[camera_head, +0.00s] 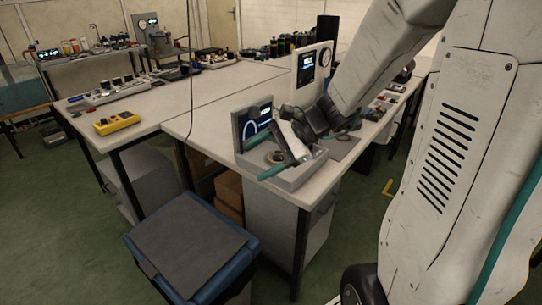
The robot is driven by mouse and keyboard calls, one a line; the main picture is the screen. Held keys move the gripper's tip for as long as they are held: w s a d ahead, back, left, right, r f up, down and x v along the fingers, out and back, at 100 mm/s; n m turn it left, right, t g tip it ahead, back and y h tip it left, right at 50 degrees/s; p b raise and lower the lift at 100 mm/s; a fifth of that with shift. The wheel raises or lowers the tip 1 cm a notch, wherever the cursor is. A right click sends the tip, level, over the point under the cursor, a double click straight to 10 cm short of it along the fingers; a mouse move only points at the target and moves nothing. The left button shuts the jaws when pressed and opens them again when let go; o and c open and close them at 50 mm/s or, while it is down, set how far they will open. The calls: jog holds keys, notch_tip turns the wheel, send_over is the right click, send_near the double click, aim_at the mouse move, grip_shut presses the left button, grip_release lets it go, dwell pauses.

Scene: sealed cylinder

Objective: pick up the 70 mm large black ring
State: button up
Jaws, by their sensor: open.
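My gripper (288,146) is over the near corner of the right workbench, low above a light grey box-like fixture (291,181). The jaws are open, but they are small and partly overlapped by dark parts of my wrist. A small round dark shape (275,157) with a paler middle shows at the fixture's top, close to the jaws. It may be the large black ring, but it is too small to be sure. I cannot tell whether the jaws touch it.
A small screen unit (252,125) stands just left of my gripper, and a taller white panel with a gauge (312,64) stands behind. A yellow box (117,123) lies on the left bench. A blue bin with a dark lid (190,245) stands in front.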

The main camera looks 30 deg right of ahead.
jog(key=w+d+f+m+t+h, duration=0.1)
jog(key=w+d+f+m+t, duration=0.1)
jog(key=d, duration=0.5)
jog(key=w+d+f+m+t+h, duration=0.2)
jog(key=w+d+f+m+t, duration=0.1)
jog(key=d+f+m, duration=0.3)
jog(key=w+d+f+m+t+h, duration=0.2)
jog(key=w+d+f+m, duration=0.3)
jog(key=d+m, duration=0.2)
jog(key=shift+d+f+m+t, duration=0.3)
jog(key=shift+f+m, duration=0.1)
jog(key=shift+m, duration=0.2)
jog(key=x, duration=0.5)
jog(key=shift+w+d+f, duration=0.15)
jog(key=shift+w+f, duration=0.1)
jog(key=shift+w, duration=0.05)
jog(key=c, duration=1.1)
jog(key=shift+c, duration=0.4)
jog(key=shift+r, duration=0.2)
